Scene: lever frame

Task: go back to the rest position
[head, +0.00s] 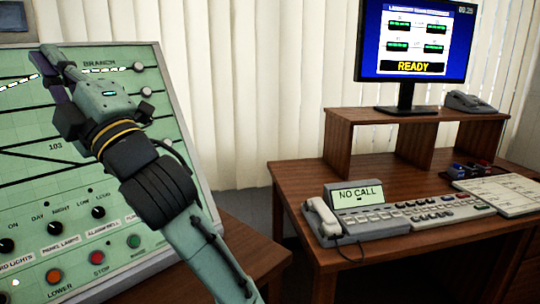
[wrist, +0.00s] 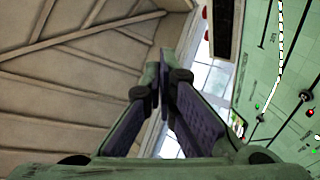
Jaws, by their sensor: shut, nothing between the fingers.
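My gripper (head: 52,62) is in front of the upper left part of the green track panel (head: 165,120) in the head view. In the wrist view my gripper (wrist: 163,75) has its two dark-padded fingers brought together at the tips, with nothing between them. The panel (wrist: 290,70) stands to the right of the fingers in that view, apart from them. My arm hides part of the panel's middle and lower area.
The panel has black knobs (head: 55,228) and a red STOP button (head: 97,257). To the right, a wooden desk (head: 290,170) bears a telephone console (head: 375,228) reading NO CALL and a monitor (head: 415,40) reading READY.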

